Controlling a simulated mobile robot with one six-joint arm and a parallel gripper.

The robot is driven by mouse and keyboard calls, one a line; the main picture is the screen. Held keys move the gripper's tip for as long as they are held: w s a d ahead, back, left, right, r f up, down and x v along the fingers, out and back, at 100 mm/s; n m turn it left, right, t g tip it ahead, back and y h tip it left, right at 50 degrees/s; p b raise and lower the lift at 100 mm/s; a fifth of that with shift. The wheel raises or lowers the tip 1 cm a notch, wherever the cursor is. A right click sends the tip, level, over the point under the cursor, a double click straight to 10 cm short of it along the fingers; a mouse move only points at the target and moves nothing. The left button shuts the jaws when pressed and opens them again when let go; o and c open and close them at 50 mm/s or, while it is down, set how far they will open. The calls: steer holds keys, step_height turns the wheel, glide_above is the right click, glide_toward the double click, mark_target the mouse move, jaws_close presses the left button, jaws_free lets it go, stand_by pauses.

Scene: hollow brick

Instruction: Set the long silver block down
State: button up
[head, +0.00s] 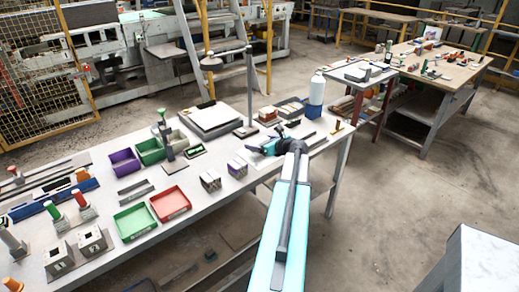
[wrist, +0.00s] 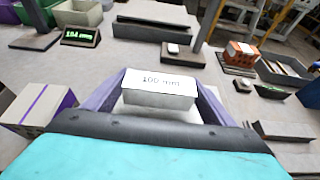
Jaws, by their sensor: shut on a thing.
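A silver block marked "100 mm" (wrist: 158,92) is between the purple fingers of my gripper (wrist: 161,82) in the wrist view. My gripper is shut on it. In the head view my gripper (head: 264,149) is low over the right part of the long workbench (head: 232,206), and the block cannot be made out there. I cannot tell whether the block touches the bench top.
A box with a purple stripe (wrist: 38,107) stands close to my gripper's left in the wrist view. A small green-lit display (wrist: 80,37) and a long dark bar (wrist: 156,29) lie farther back. Bare bench shows around the block.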

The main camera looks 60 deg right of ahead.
steer(key=shift+f+p, duration=0.3)
steer(key=shift+f, duration=1.3)
steer(key=shift+f, duration=0.1)
steer(key=o, duration=1.5)
steer(key=shift+s+a+r, duration=0.2)
steer(key=shift+s+r, duration=0.1)
steer(key=shift+s, duration=0.25)
steer(key=b+v, duration=0.2)
steer(key=v, duration=0.9)
steer(key=shift+w+b, duration=0.1)
steer(key=shift+b, duration=0.2)
